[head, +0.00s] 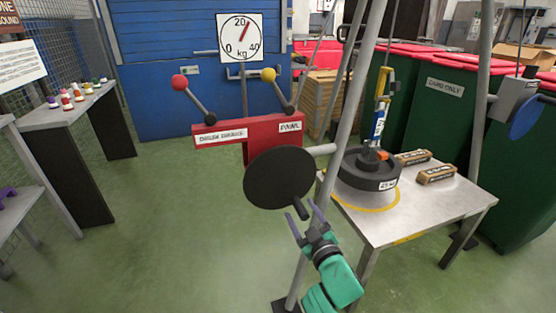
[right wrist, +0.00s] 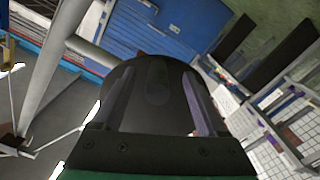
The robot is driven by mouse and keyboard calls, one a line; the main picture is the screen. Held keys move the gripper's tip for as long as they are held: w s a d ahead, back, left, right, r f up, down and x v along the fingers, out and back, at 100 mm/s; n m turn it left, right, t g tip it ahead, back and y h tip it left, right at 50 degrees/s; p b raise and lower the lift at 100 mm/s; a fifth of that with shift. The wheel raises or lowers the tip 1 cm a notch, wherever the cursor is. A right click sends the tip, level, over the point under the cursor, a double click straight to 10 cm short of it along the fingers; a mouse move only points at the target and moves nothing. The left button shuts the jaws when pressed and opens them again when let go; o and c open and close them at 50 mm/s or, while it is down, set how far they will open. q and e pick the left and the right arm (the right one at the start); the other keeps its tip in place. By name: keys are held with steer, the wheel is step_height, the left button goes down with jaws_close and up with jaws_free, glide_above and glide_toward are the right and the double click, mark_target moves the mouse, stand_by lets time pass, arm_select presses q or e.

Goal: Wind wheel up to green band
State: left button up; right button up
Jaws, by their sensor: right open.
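A black disc wheel (head: 276,176) with a short crank handle (head: 301,209) at its lower right stands in the middle of the head view. My right gripper (head: 304,208) is open just below it, its fingers on either side of the handle's end; contact is unclear. In the right wrist view, the dark wheel (right wrist: 152,70) fills the space ahead, between and behind the open fingers (right wrist: 155,100). A round dial (head: 239,38) marked 0, 20 and 40 kg has its red needle slightly past 20. I cannot make out a green band. My left gripper is out of view.
A red bar (head: 258,142) labelled drum brake and pawl carries red-knob (head: 179,82) and yellow-knob (head: 268,75) levers. A metal table (head: 420,213) holds a black weight (head: 370,172) under a blue-yellow hanging device (head: 380,112). Grey frame poles (head: 340,130) stand close by.

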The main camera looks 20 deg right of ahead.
steer(key=shift+s+r+p, duration=0.1)
steer(key=shift+s+p, duration=0.9)
steer(key=shift+s, duration=2.95)
steer(key=shift+r+m, duration=0.1)
steer(key=shift+m, duration=0.3)
steer(key=w+m+p, duration=0.2)
steer(key=m, duration=0.9)
steer(key=w+m+p, duration=0.3)
steer(key=m, duration=0.9)
steer(key=w+m+p, duration=0.3)
steer(key=m, duration=0.9)
steer(key=shift+w+d, duration=0.1)
